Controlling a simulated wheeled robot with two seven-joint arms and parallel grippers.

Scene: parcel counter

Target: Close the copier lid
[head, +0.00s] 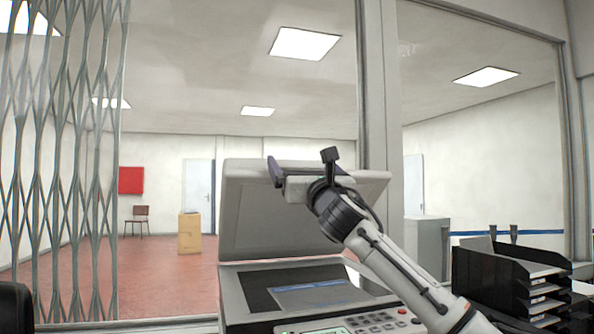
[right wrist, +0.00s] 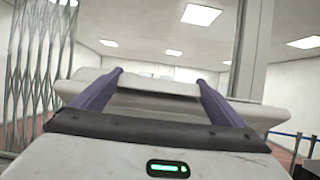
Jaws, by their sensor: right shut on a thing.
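The copier (head: 240,292) stands in front of me with its pale grey lid (head: 250,215) raised steeply at the back. The glass bed lies uncovered, and a bluish flat sheet or reflection shows on it. My right gripper (head: 277,172) is at the upper free edge of the lid and is shut on it. In the right wrist view the two purple fingers of the gripper (right wrist: 157,78) reach to either side of the lid edge (right wrist: 155,88). My right forearm crosses in front of the lid's right part and hides some of it. My left gripper is not in view.
A control panel with buttons (head: 372,322) is at the copier's front. A black letter tray stack (head: 515,285) stands on the right. A window frame post (head: 380,80) rises behind the lid, and a folding metal grille (head: 65,170) is on the left.

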